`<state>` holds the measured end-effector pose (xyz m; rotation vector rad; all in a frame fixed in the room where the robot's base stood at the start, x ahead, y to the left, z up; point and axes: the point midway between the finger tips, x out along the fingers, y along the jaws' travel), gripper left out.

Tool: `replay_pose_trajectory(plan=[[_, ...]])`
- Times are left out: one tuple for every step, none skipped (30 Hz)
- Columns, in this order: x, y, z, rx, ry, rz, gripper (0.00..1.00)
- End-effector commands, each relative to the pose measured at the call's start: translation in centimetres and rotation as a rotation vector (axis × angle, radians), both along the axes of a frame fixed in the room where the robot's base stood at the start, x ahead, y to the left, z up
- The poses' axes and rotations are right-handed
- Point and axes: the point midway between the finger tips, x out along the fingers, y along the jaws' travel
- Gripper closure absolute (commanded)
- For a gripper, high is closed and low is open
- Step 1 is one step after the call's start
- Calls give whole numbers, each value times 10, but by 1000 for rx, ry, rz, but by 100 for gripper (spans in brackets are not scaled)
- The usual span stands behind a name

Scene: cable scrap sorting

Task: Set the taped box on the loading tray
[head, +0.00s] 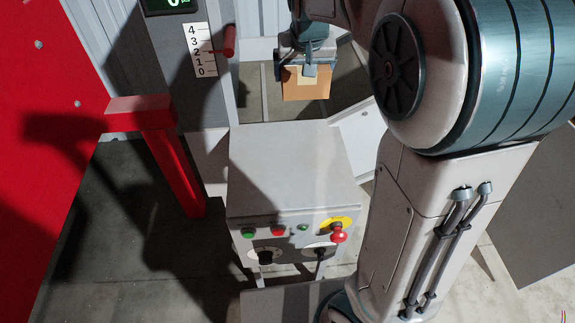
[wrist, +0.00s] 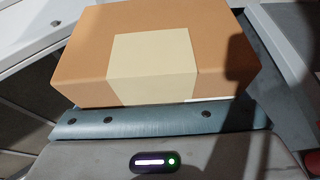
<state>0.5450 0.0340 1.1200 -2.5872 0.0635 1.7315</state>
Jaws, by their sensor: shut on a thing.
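The taped box (head: 310,84) is a small orange-brown cardboard box with a pale tape patch on it. In the head view it hangs in my gripper (head: 306,64), beyond the grey control cabinet. In the wrist view the taped box (wrist: 215,62) fills the upper middle, with its tape patch facing the camera. My gripper is shut on it; a blue-grey gripper part (wrist: 160,121) lies along its near edge. The far finger is hidden in the wrist view. I cannot tell which surface is the loading tray.
A grey control cabinet (head: 290,165) with coloured buttons and a red knob stands in front of the box. A red post (head: 172,160), a scale plate (head: 200,50) and a red lever (head: 229,41) are at the left. Pale angled panels (head: 362,130) flank the space behind the cabinet.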

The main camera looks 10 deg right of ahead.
Motion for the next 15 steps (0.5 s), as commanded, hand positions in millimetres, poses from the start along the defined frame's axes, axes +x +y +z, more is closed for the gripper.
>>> replay_pose_trajectory(plan=[[5, 1, -12, -1, -2, 1, 64], [7, 2, -17, -1, -2, 3, 64], [9, 4, -22, -1, -2, 5, 64], [11, 6, -26, -1, -2, 8, 64], [13, 6, -30, -1, -3, 9, 64], [15, 8, -33, 0, -4, 11, 64], [15, 9, -35, 0, -4, 13, 64], [16, 10, -38, -1, -4, 14, 64], [15, 13, -40, 0, -4, 15, 64], [14, 15, -42, 0, -4, 15, 64], [13, 18, -44, -1, -3, 17, 64], [9, 23, -47, 0, -2, 18, 64], [7, 28, -50, 1, -3, 19, 64], [3, 33, -53, 0, -2, 21, 64], [-1, 40, -58, -1, -2, 22, 64]])
